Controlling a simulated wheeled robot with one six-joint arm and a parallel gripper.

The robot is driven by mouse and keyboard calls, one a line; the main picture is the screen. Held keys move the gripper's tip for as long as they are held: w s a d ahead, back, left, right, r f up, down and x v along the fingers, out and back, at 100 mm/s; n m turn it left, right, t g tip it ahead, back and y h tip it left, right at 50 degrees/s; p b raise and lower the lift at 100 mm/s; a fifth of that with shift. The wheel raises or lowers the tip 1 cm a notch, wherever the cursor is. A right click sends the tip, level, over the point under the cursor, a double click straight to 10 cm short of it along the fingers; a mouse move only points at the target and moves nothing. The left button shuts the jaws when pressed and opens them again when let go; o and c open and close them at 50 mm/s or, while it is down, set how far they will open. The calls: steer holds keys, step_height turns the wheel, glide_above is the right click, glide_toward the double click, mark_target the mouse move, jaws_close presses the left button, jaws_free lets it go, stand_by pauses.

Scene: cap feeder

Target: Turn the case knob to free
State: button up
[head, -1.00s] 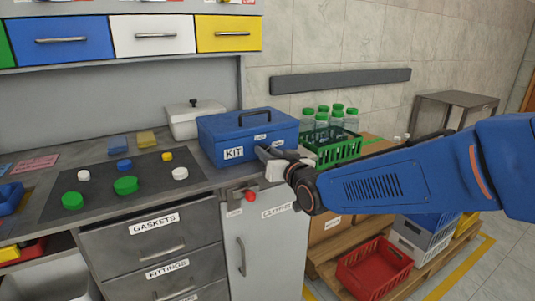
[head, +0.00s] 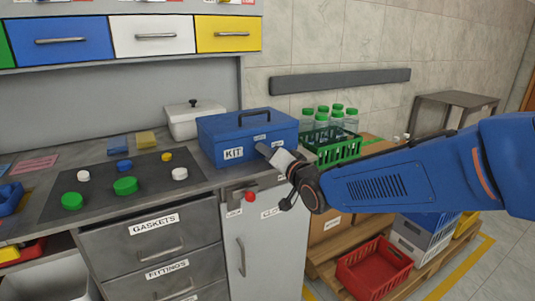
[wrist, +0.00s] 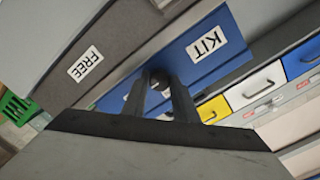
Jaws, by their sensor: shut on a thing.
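The blue case (head: 228,139) with the KIT label (head: 233,153) stands on the worktop, its lid shut and black handle on top. My gripper (head: 264,149) is at the right part of the case's front. In the wrist view its two dark fingers (wrist: 160,82) are shut on a small dark round knob (wrist: 158,79) on the blue case front. The fingers hide most of the knob, so its pointing direction cannot be read. A FREE label (wrist: 85,64) shows on a grey surface at the wrist view's upper left.
A red knob (head: 250,197) sits below on the grey cabinet (head: 265,245). A green crate (head: 337,152) of bottles stands close to the right of the case. A white lidded box (head: 183,125) is behind left. Caps lie on the dark mat (head: 102,187).

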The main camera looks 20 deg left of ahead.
stand_by(0.4)
steer(key=o, duration=0.8)
steer(key=shift+s+d, duration=0.1)
steer(key=shift+d, duration=0.05)
steer(key=v, duration=1.7)
steer(key=shift+s+f, duration=0.1)
steer(key=d+f+m+h, duration=0.1)
steer(key=d+f+h, duration=0.35)
steer(key=d, duration=0.85)
steer(key=d+f+h, duration=0.3)
steer(key=d+h, duration=0.2)
steer(key=d, duration=0.9)
steer(key=s+d+f+g+h, duration=0.1)
steer(key=s+d+f+g, duration=0.1)
steer(key=s+d, duration=0.3)
steer(key=s+d+f+g+h, duration=0.1)
steer(key=s+d+f+g, duration=0.1)
steer(key=s, duration=0.5)
steer(key=s+d+f+g+h, duration=0.1)
steer(key=s+d+f+g, duration=0.1)
steer(key=s+d, duration=0.4)
steer(key=shift+d+f+h, duration=0.35)
steer(key=shift+d+f, duration=0.4)
steer(key=shift+d, duration=0.05)
